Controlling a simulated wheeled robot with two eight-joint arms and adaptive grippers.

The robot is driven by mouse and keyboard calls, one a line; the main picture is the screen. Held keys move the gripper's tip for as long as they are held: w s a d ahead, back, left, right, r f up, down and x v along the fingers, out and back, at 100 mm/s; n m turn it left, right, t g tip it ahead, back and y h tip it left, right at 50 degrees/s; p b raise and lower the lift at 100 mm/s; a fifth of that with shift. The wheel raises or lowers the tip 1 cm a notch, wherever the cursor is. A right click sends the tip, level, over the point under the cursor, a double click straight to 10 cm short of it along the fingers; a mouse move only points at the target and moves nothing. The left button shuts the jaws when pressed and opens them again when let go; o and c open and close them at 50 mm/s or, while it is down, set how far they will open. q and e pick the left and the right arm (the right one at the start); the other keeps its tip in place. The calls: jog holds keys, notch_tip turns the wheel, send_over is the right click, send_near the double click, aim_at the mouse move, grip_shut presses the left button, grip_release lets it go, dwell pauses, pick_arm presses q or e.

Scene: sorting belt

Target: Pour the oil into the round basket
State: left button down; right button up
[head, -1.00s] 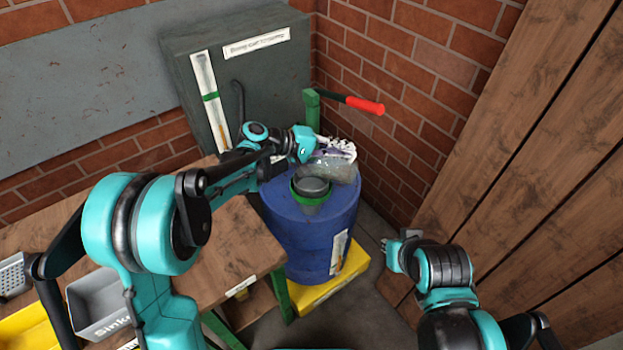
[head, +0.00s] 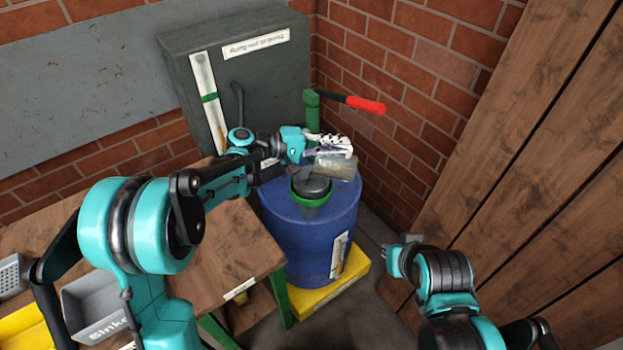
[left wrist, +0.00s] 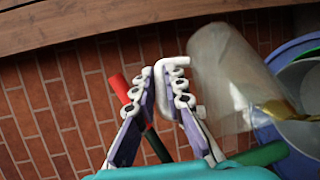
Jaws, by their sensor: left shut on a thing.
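My left gripper (head: 328,146) is shut on a clear see-through jug (head: 338,168) above the blue barrel (head: 300,236). In the left wrist view the gripper's fingers (left wrist: 160,98) are at the jug's light handle, and the jug (left wrist: 222,68) is tilted. Amber oil (left wrist: 280,110) shows at its low end, over the grey round basket (left wrist: 302,82). In the head view the basket (head: 313,185) sits in the barrel's top with a green ring around it. My right gripper (head: 392,258) is away to the right; its fingers are too small to judge.
A red-tipped lever (head: 366,104) on a green post stands just behind the barrel. A dark grey cabinet (head: 265,75) is behind my left arm. The barrel stands on a yellow base (head: 322,292). A wooden table (head: 235,250) with a grey bin (head: 95,300) is at left.

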pick_arm(q)
jog(key=shift+w+a+r+h+b, duration=0.1)
jog(key=shift+a+r+h+b, duration=0.25)
jog(key=shift+a+h+b, duration=0.35)
dwell(1.0)
jog(key=shift+a+r+n, duration=0.15)
jog(key=shift+a+n, duration=0.2)
jog(key=shift+n, duration=0.05)
dwell(0.3)
jog(key=shift+w+a+r+t+h, duration=0.2)
jog(key=shift+a+t+h, duration=0.1)
jog(key=shift+a+h, duration=0.35)
jog(key=w+a+n+t+h, duration=0.1)
jog(key=a+n+t+h, duration=0.2)
jog(key=a, duration=0.4)
jog(key=shift+f+n+t+h, duration=0.25)
jog(key=shift+n+h, duration=0.35)
jog(key=shift+h, duration=0.65)
jog(key=shift+a, duration=0.1)
